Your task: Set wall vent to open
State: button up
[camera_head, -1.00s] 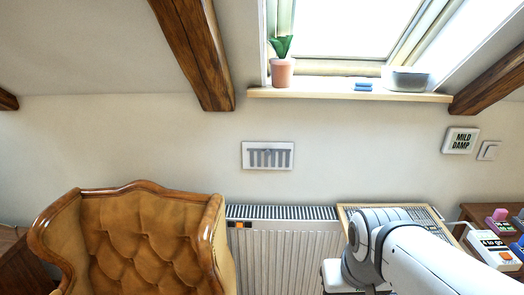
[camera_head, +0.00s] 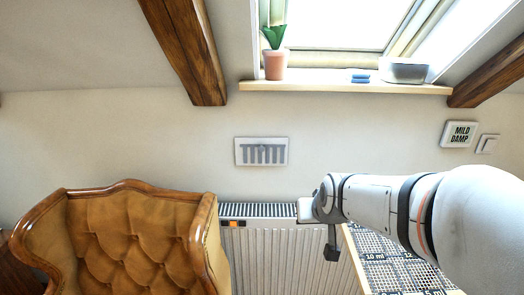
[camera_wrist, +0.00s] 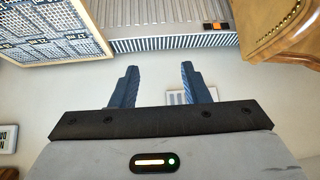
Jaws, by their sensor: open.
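The wall vent (camera_head: 261,152) is a white rectangular plate with grey vertical slots and a small round knob, on the wall above the radiator. In the wrist view the vent (camera_wrist: 178,97) shows partly, behind the right finger and the gripper body. My gripper (camera_wrist: 157,80) is open and empty, its two dark blue fingers apart. In the head view my gripper (camera_head: 331,246) is only partly seen, at the radiator's right end, lower right of the vent and apart from it.
A radiator (camera_head: 285,255) stands below the vent. A tufted leather armchair (camera_head: 130,240) is at left. A sill (camera_head: 345,88) with a potted plant (camera_head: 274,64) is above. A gridded board (camera_head: 385,260) is at right. The wall around the vent is clear.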

jog(key=w+a+f+t+b, duration=0.1)
jog(key=w+a+t, duration=0.2)
jog(key=w, duration=0.6)
jog(key=w+a+t+b, duration=0.1)
jog(key=w+a+t, duration=0.2)
jog(key=w, duration=0.7)
jog(key=t+b, duration=0.2)
jog(key=t, duration=0.7)
send_near(261, 150)
jog(key=shift+m+h, duration=0.3)
jog(key=shift+h, duration=0.1)
jog(key=p+x, duration=0.1)
jog(key=x, duration=0.7)
jog(key=shift+w+a+r, duration=0.1)
jog(key=shift+r, duration=0.05)
